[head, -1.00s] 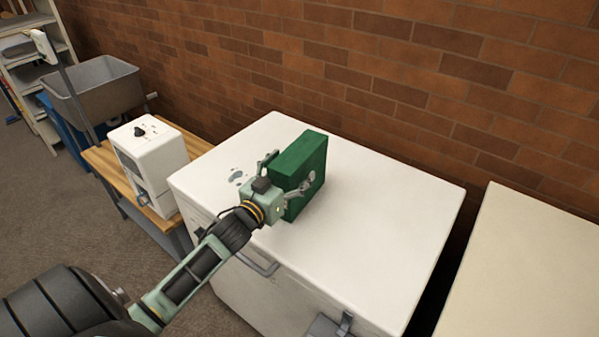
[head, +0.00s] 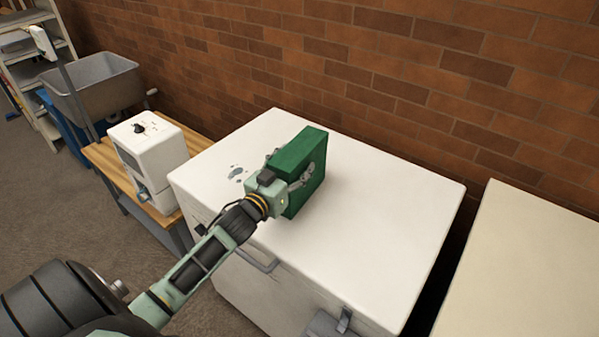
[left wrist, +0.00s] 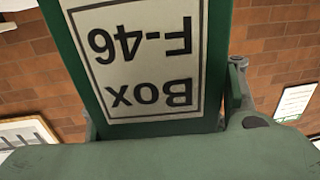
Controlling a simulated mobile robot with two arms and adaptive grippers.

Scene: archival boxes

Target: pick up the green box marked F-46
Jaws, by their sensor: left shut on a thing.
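The green box (head: 301,170) stands upright on the white chest (head: 375,215), near the middle of its top. In the left wrist view the box (left wrist: 75,60) fills the centre, and its white label (left wrist: 150,55) reads "Box F-46" upside down. My left gripper (head: 290,172) is shut on the box, with a finger against each side. I cannot tell whether the box's underside touches the chest top. My right gripper is in neither view.
A white device (head: 150,160) stands on a wooden table (head: 190,140) left of the chest. A grey tub (head: 95,88) is behind it. A cream surface (head: 530,260) lies at the right, across a dark gap. A brick wall (head: 400,70) runs behind.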

